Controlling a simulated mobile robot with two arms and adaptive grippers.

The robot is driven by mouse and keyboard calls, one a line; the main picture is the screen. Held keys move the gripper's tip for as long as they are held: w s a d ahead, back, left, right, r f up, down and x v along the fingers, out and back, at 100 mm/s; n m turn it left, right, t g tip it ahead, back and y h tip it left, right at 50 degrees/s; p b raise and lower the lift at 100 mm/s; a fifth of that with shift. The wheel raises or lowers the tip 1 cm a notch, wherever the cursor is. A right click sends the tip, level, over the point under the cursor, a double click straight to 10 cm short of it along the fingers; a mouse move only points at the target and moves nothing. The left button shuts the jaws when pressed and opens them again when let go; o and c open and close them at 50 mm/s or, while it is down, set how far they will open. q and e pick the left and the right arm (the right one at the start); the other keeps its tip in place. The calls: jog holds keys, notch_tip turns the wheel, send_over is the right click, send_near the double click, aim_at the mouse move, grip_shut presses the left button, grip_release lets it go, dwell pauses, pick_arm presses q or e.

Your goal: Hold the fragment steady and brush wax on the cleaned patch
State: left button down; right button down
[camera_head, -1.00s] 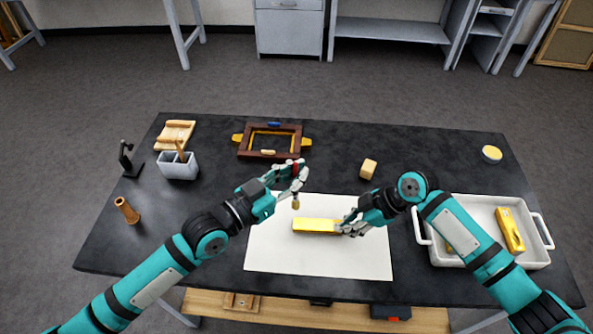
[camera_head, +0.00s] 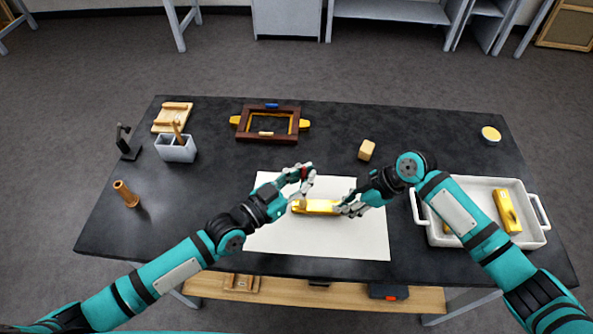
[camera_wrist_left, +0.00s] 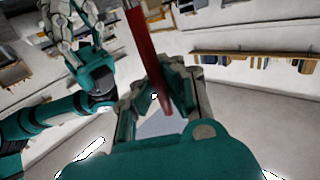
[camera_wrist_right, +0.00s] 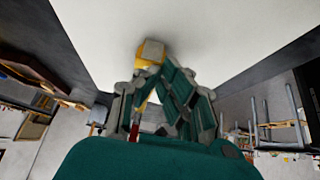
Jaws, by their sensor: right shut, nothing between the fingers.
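The gold fragment (camera_head: 318,207) lies flat on the white sheet (camera_head: 275,240) in the head view. Its end also shows beyond the fingers in the right wrist view (camera_wrist_right: 151,50). My left gripper (camera_head: 303,180) is shut on the red-handled brush (camera_head: 304,172), held roughly upright over the fragment's left end. The handle shows clearly in the left wrist view (camera_wrist_left: 148,60). I cannot tell whether the bristles touch the gold. My right gripper (camera_head: 349,207) is shut at the fragment's right end, its fingers against or very near it. The cleaned patch cannot be made out.
A dark frame (camera_head: 267,138), a small wooden block (camera_head: 366,150) and a round yellow-topped tin (camera_head: 490,134) stand farther back. A grey holder (camera_head: 176,150) and a brown cylinder (camera_head: 126,193) are at left.

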jog(key=shift+f, duration=0.1)
jog(key=shift+d, duration=0.1)
pick_arm(q)
jog(key=shift+a+f, duration=0.95)
jog(key=shift+f, duration=0.2)
jog(key=d, duration=0.1)
jog(key=d+f, duration=0.1)
jog(key=d, duration=0.1)
jog(key=shift+d+f, duration=0.25)
jog(key=shift+d, duration=0.85)
jog(key=shift+a, duration=2.7)
jog(key=shift+d, duration=2.8)
jog(key=a, duration=0.5)
jog(key=shift+a, duration=0.35)
notch_tip(320, 180, up, 12)
